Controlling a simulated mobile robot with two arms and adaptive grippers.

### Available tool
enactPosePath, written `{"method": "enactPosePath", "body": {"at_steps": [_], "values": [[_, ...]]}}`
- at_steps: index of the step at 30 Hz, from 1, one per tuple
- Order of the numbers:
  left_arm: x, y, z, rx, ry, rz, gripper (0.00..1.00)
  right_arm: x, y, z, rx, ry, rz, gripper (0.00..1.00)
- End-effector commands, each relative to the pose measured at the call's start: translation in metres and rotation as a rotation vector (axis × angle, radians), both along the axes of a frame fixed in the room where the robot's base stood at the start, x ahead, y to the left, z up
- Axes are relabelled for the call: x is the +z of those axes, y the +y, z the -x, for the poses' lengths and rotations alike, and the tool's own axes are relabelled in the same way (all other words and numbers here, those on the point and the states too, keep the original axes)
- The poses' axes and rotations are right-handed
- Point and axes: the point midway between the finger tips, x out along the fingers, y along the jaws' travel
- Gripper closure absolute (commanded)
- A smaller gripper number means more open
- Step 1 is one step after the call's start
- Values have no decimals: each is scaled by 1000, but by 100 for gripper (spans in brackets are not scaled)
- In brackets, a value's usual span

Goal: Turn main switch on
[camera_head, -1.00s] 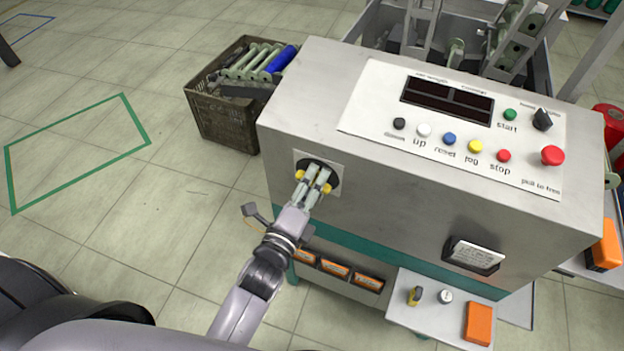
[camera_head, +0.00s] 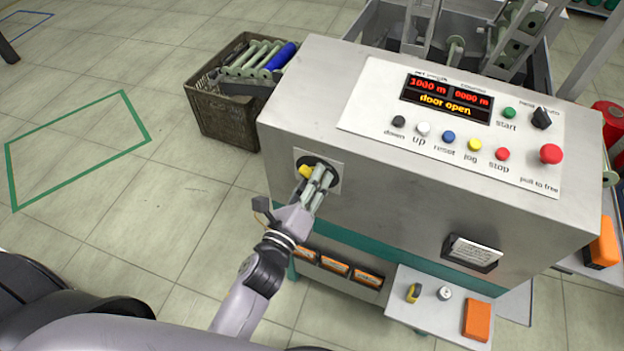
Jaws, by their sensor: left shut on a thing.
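The main switch (camera_head: 305,171) is on the left part of the machine's front face. It has a yellow handle on a dark round base, set in a pale square plate (camera_head: 334,184). My left gripper (camera_head: 318,180) is at the switch, its fingers shut on the handle and hiding part of it. The display (camera_head: 446,99) on the machine's top panel is lit, with red figures and the words "door open" in yellow. My right gripper is not in view.
The top panel carries several coloured buttons, a black selector knob (camera_head: 541,117) and a red stop button (camera_head: 551,153). A crate of bobbins (camera_head: 222,118) stands on the floor left of the machine. A small shelf (camera_head: 425,314) juts out at lower right.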

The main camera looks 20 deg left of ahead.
Motion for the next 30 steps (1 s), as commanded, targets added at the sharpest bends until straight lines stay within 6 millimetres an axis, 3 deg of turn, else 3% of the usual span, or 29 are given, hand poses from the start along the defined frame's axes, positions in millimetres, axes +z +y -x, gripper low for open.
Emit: {"method": "enactPosePath", "body": {"at_steps": [4, 13, 20, 26, 27, 30], "values": [[-1, 0, 0, -1, -21, -183, 100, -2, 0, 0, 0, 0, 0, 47], [-1, 0, 0, -1, -26, -227, 100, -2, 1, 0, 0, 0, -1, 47], [-1, 0, 0, -1, -61, -508, 100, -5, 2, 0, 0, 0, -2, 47], [-1, 0, 0, -1, -64, -539, 100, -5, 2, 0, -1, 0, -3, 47], [-1, 0, 0, -1, -64, -538, 66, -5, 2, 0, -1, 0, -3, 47], [-1, 0, 0, -1, -63, -537, 59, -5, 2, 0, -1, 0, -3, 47]]}}
